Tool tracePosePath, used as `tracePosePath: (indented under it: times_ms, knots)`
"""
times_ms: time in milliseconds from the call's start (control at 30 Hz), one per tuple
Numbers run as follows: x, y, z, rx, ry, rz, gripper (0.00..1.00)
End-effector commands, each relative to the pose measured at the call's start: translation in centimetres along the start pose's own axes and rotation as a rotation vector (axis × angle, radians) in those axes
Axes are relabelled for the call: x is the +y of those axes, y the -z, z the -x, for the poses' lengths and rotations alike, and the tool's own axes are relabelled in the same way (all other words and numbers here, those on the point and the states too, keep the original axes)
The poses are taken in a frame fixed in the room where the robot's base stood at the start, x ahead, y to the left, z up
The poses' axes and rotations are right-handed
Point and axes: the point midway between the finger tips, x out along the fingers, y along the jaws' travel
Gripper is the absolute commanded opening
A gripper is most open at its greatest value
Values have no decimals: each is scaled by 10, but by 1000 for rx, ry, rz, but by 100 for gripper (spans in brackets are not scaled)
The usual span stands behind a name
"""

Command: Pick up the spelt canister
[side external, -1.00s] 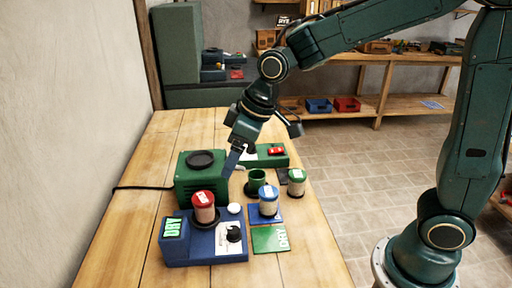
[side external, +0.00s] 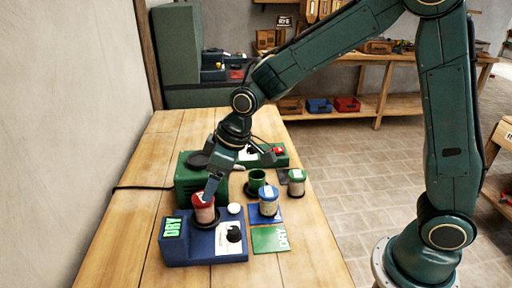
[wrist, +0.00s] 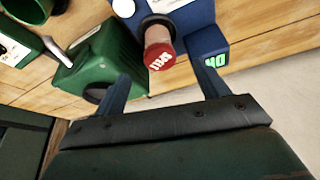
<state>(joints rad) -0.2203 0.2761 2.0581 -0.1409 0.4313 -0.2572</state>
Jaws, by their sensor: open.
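A green-lidded canister (side external: 297,185) stands farther back right. My gripper (side external: 210,190) is open and empty, just above the red lid. In the wrist view, my gripper (wrist: 165,75) has its fingers apart either side of the lid's line.
A green machine (side external: 187,178) with a dark round top stands behind the blue one. A green cup (side external: 257,179), a white ball-like knob (side external: 234,208) and a green tile (side external: 269,239) are close by.

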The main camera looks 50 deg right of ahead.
Motion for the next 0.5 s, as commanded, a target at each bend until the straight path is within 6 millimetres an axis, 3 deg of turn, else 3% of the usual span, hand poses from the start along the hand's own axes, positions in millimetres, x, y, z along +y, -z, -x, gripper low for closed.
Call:
tracePosePath:
  times_ms: [233,500]
  knots:
    - [-1,0,-30,-2,2,1,73]
    - [0,0,-40,0,0,1,73]
